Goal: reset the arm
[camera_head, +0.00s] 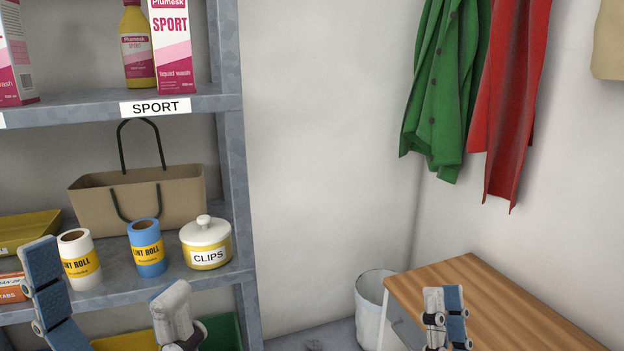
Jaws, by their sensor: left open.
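My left gripper (112,302) is at the lower left, in front of the shelf unit. Its two fingers, one with a blue face and one grey, stand wide apart with nothing between them. My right gripper (445,314) is at the lower right, in front of the wooden-topped table. Its grey and blue fingers are side by side with no visible gap, and no object shows between them. The lower parts of both grippers are cut off by the bottom edge.
The shelf (227,277) holds a white roll (78,246), a blue roll (147,262), a clips jar (206,248) and a tan basket (180,190). A wooden tabletop (510,315) and white bin (369,310) stand right. Green (445,90) and red garments (508,100) hang above.

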